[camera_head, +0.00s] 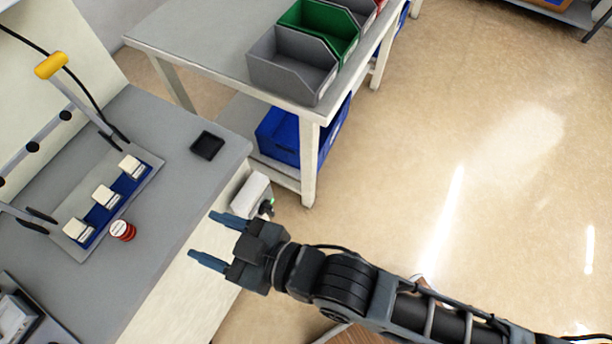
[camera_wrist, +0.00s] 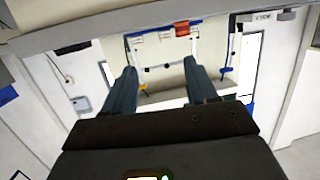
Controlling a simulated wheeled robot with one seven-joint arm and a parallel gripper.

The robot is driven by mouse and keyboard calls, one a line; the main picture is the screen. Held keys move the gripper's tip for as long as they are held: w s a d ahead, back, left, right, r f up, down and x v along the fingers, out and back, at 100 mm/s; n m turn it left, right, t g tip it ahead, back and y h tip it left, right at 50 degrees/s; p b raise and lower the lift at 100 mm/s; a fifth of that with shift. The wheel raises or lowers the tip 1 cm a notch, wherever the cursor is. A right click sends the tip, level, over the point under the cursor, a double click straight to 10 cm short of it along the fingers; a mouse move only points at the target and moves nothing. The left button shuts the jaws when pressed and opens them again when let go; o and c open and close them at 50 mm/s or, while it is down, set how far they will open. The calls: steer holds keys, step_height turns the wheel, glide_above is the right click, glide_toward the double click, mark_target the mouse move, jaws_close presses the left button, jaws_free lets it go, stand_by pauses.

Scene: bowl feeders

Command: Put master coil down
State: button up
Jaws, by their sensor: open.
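A small red coil with a white top (camera_head: 122,231), which I take to be the master coil, stands upright on the grey bench (camera_head: 175,185). It is beside the front edge of a blue strip fixture (camera_head: 125,188) holding white blocks. A red item (camera_wrist: 182,28), likely the same coil, shows near the top of the wrist view. My gripper (camera_head: 202,234) is open and empty, to the right of the coil and apart from it, near the bench's right edge. Both spread fingers also show in the wrist view (camera_wrist: 160,64).
A black square tray (camera_head: 207,146) lies on the bench behind the coil. A yellow-handled lamp-like part (camera_head: 51,65) rises at left. A white table (camera_head: 205,42) carries grey (camera_head: 290,65) and green (camera_head: 318,30) bins. Open floor is at right.

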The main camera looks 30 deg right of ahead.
steer(key=s+d+m+t+h, duration=0.15)
steer(key=s+d, duration=0.25)
steer(key=d, duration=0.6)
steer(key=s+d+r+m+h, duration=0.3)
steer(key=s+d+r+h, duration=0.1)
steer(key=s+d, duration=0.3)
steer(key=s+d+r+m+t+h, duration=0.1)
steer(key=s+d+r+m+h, duration=0.2)
steer(key=s+d, duration=0.4)
step_height(320, 180, up, 2)
steer(key=s+h, duration=0.1)
steer(key=s, duration=0.1)
steer(key=shift+s+d, duration=0.35)
steer(key=shift+d, duration=0.05)
steer(key=shift+o, duration=0.3)
steer(key=shift+s+d+r, duration=0.15)
steer(key=shift+s+r, duration=0.15)
steer(key=shift+r, duration=0.1)
